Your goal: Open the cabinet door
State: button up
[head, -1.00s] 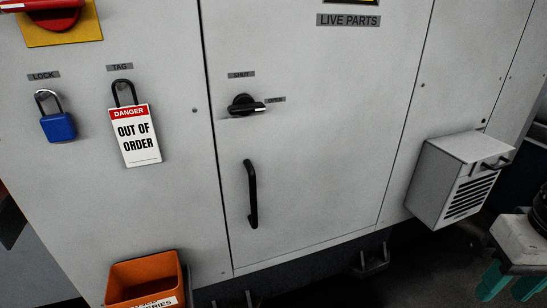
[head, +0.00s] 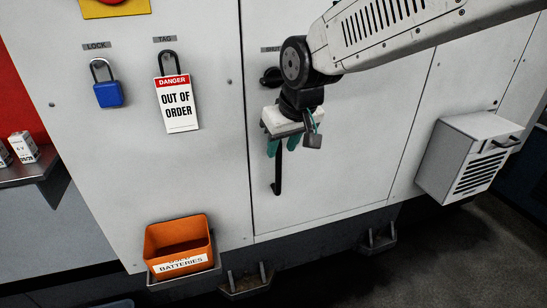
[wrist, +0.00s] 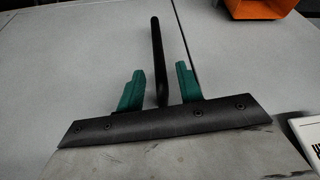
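The grey cabinet door (head: 340,170) is shut, flush with the panels around it. Its black upright bar handle (head: 278,175) shows its lower part in the head view; my gripper hides the upper part. My gripper (head: 276,147) is at the handle's upper end, with its teal fingers towards the door. In the wrist view, my gripper (wrist: 160,68) is open, one finger on each side of the handle (wrist: 156,40), with gaps beside it. I cannot tell how deep the handle sits between the fingers. The black rotary knob (head: 271,76) above is partly hidden by my arm.
A blue padlock (head: 108,92) and an out-of-order tag (head: 178,104) hang left of the door. An orange battery bin (head: 180,245) sits low at the left. A vented box (head: 468,160) juts out at the right. Open floor (head: 420,270) lies at the lower right.

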aim_at(280, 153)
jog(key=shift+x, duration=2.35)
grip_shut()
jog(key=shift+s, duration=0.1)
